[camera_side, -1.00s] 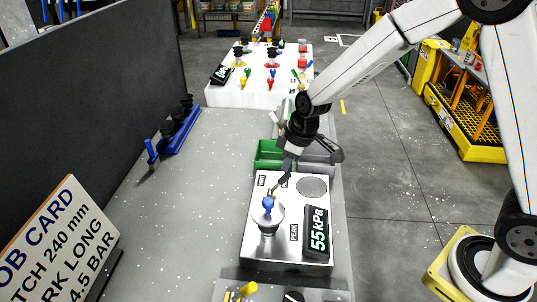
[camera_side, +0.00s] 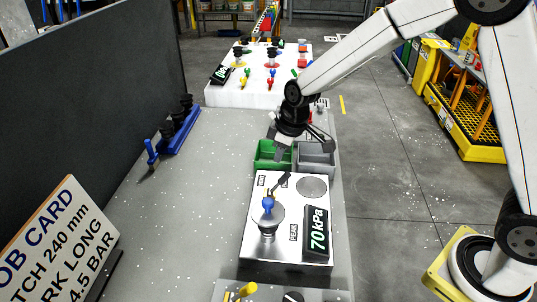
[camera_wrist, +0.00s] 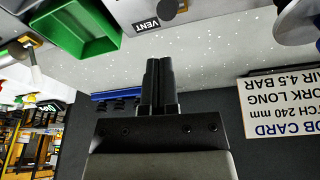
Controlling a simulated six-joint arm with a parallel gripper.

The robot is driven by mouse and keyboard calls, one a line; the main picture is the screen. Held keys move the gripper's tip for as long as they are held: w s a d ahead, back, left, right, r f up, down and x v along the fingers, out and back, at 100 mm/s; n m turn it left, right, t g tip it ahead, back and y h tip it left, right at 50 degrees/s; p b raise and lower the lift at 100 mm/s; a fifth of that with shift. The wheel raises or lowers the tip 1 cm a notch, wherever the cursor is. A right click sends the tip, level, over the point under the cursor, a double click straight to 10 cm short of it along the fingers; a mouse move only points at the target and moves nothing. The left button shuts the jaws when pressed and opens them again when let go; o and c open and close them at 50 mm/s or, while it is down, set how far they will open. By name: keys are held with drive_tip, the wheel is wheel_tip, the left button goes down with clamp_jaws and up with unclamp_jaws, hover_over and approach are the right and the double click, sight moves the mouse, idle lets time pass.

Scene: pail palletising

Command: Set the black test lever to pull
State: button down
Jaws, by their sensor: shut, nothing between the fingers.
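The black test lever (camera_side: 280,184) sits on the top face of the silver test unit (camera_side: 262,250), slanting up and right towards small labels that I cannot read in the side view. In the wrist view a dark part (camera_wrist: 169,9), perhaps the lever, is cut by the top edge beside a VENT label (camera_wrist: 146,26). The unit's display (camera_side: 317,233) reads 70 kPa. A blue-topped part (camera_side: 268,204) stands on the unit's round fixture. My gripper (camera_side: 280,148) is above and behind the lever, apart from it. Its fingers (camera_wrist: 158,68) are together and empty in the wrist view.
A green bin (camera_side: 264,160) and a grey bin (camera_side: 330,161) stand behind the unit. A blue rack (camera_side: 180,134) with black parts lies at the left by the dark panel (camera_side: 90,90). A job card (camera_side: 62,235) leans at front left. The grey table between is clear.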

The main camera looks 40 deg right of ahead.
drive_tip(key=s+d+r, duration=0.5)
drive_tip(key=s, duration=0.1)
drive_tip(key=shift+d+r, duration=0.2)
idle(0.4)
drive_tip(key=shift+s, duration=0.1)
drive_tip(key=s+d+f+m, duration=0.1)
drive_tip(key=s+f+m, duration=0.1)
drive_tip(key=s, duration=0.4)
drive_tip(key=s+d+f+m+h, duration=0.1)
drive_tip(key=s+f+m, duration=0.2)
drive_tip(key=s, duration=0.3)
drive_tip(key=shift+f+m, duration=0.15)
drive_tip(key=shift+m, duration=0.75)
